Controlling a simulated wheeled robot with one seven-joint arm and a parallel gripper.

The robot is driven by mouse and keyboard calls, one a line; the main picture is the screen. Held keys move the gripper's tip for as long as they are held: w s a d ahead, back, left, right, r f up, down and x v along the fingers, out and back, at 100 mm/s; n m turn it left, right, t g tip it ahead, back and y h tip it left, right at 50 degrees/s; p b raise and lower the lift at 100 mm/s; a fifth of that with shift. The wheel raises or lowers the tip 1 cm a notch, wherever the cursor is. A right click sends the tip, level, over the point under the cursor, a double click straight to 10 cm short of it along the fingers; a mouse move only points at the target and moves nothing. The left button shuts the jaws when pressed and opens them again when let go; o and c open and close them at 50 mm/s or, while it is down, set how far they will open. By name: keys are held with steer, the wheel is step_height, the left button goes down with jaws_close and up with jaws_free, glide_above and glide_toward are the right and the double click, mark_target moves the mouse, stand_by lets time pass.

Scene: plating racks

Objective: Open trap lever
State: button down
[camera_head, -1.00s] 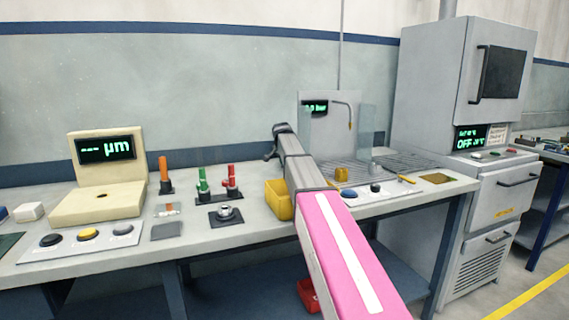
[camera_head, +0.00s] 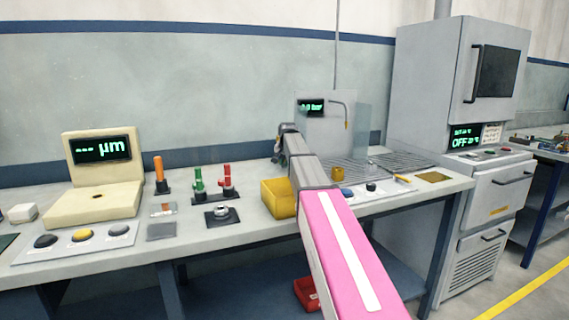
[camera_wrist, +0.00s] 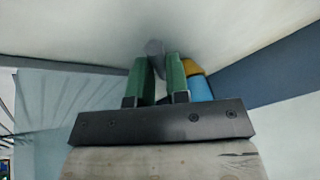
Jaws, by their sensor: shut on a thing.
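In the wrist view, my gripper's green fingers (camera_wrist: 158,68) are closed around a rounded grey piece (camera_wrist: 154,46) that shows between and just past the tips. It appears to be the trap lever; most of it is hidden by the fingers. A blue and yellow part (camera_wrist: 200,87) is close beside the right finger; I cannot tell whether it touches. In the head view, my arm reaches over the bench to the wall side, left of the grey panel with a green display (camera_head: 311,106). My fingers and the lever cannot be made out there.
A yellow bin (camera_head: 279,199) stands just left of my arm on the bench. Red and green valve levers (camera_head: 226,181), a gauge with a µm display (camera_head: 101,149) and buttons are further left. A thin clear panel (camera_head: 362,135) and a tall oven cabinet (camera_head: 452,80) are to the right.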

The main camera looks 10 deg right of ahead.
steer(key=c, duration=1.1)
jaws_free()
steer(key=v, duration=1)
steer(key=shift+s+r, duration=0.2)
steer(key=shift+r, duration=0.15)
